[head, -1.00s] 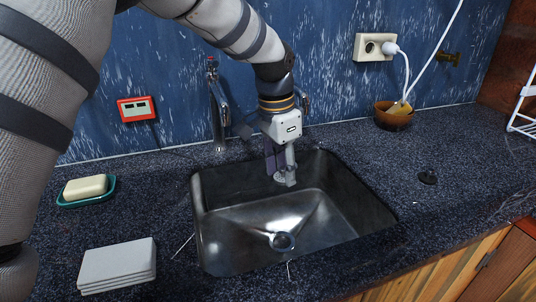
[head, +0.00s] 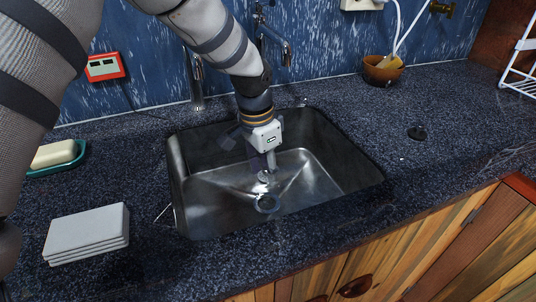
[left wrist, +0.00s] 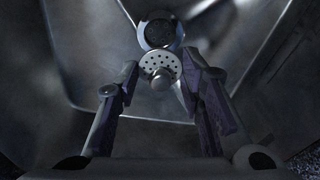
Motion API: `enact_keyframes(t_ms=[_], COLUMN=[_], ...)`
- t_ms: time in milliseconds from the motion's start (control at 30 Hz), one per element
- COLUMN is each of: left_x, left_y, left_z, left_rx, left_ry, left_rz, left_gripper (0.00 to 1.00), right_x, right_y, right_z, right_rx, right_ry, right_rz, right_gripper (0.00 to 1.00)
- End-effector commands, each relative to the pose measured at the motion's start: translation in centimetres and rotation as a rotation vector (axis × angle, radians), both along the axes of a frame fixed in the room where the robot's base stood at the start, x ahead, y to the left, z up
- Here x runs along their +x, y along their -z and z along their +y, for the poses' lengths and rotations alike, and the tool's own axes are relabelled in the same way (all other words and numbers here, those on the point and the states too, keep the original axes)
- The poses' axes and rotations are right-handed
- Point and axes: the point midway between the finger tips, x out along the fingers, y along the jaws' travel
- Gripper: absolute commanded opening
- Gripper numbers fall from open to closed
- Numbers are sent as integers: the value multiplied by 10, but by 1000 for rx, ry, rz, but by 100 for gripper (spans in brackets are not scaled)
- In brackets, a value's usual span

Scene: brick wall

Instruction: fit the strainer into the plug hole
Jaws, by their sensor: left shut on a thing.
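My left gripper (head: 266,172) points down inside the steel sink (head: 205,205). It is shut on the strainer (head: 265,178), a small round metal disc with holes and a centre knob. In the left wrist view the strainer (left wrist: 160,66) sits between the two fingertips. The plug hole (head: 267,203) is a round drain in the sink floor. In the head view it lies just below and in front of the strainer; in the left wrist view the hole (left wrist: 160,30) shows just beyond the disc, partly covered by it. The strainer appears apart from the hole. My right gripper is out of view.
Sink walls surround my left gripper, and taps (head: 197,85) stand behind. A stack of white tiles (head: 88,232) and a soap dish (head: 72,160) are on the left counter.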

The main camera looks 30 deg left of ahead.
Motion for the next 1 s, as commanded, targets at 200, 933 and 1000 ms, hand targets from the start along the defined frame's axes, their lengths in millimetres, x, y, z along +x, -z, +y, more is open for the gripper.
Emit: enact_keyframes(t_ms=[200,933,1000], left_x=[-1,0,0], left_y=[33,79,79], left_z=[0,0,0], left_rx=[1,1,0], left_ry=[1,1,1], left_rz=[6,-1,0], left_gripper=[12,12,12], right_x=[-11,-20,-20], right_y=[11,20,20], right_z=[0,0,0], right_rx=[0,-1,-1], right_ry=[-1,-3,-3], right_rz=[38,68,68], right_gripper=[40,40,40])
